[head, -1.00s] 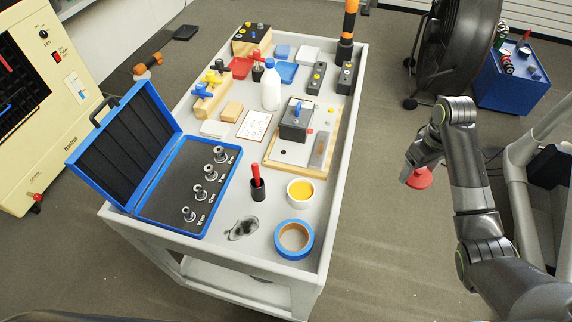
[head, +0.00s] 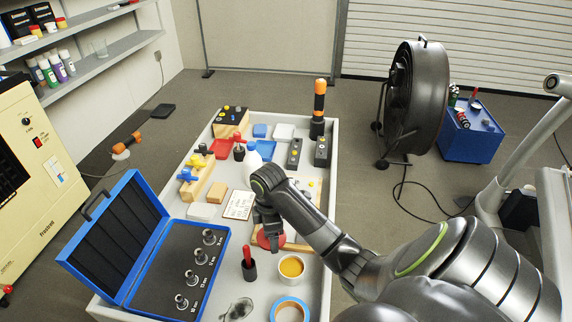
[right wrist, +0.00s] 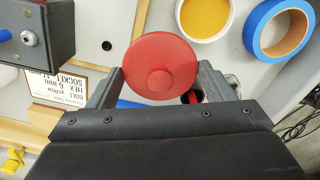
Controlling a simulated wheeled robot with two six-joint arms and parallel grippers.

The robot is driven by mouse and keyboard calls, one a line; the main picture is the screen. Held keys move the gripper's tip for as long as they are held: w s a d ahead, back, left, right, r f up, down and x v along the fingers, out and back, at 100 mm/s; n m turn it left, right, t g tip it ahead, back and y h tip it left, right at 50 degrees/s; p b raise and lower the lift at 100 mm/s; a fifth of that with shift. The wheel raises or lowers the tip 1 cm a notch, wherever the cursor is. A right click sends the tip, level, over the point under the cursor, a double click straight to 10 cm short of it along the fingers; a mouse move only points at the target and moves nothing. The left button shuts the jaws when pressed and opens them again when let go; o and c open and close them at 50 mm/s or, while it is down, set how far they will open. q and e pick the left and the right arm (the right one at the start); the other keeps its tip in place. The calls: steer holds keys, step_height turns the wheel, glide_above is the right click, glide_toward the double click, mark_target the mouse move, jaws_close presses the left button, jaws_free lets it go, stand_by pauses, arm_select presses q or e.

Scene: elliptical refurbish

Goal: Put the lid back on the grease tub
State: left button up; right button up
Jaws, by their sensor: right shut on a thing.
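The grease tub (head: 291,269) is a white round cup with yellow grease inside, standing open on the cart near its front right. In the right wrist view the tub (right wrist: 205,14) shows at the top, right of the lid. The red round lid (right wrist: 160,66) has a small central knob and is between the fingertips of my right gripper (right wrist: 158,80). In the head view the lid (head: 268,241) is partly hidden by my right gripper (head: 270,238), which is shut on it over the cart, behind and left of the tub. My left gripper is not in view.
A blue tape roll (head: 289,310) lies in front of the tub. A black holder with a red-handled tool (head: 249,266) stands left of it. An open blue case (head: 182,275) fills the cart's left front. A wooden board with a dark box (right wrist: 35,32) lies behind.

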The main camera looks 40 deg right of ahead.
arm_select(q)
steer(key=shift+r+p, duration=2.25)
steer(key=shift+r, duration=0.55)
arm_select(e)
steer(key=s+f+n+b, duration=0.1)
steer(key=s+n, duration=0.1)
steer(key=n, duration=0.1)
steer(key=s+f+n+b, duration=0.1)
steer(key=s+n+b, duration=0.1)
steer(key=s+n, duration=0.1)
steer(key=s+f+n+b, duration=0.1)
steer(key=s+n+b, duration=0.1)
steer(key=n, duration=0.1)
steer(key=shift+s+d+n, duration=0.15)
steer(key=shift+s+n, duration=0.25)
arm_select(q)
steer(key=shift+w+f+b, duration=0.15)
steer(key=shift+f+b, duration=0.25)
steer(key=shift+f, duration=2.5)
arm_select(e)
steer(key=shift+f, duration=0.95)
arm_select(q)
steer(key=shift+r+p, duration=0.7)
arm_select(e)
steer(key=shift+d, duration=0.1)
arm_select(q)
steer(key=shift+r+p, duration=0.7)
arm_select(e)
steer(key=shift+f, duration=0.15)
steer(key=o, duration=1)
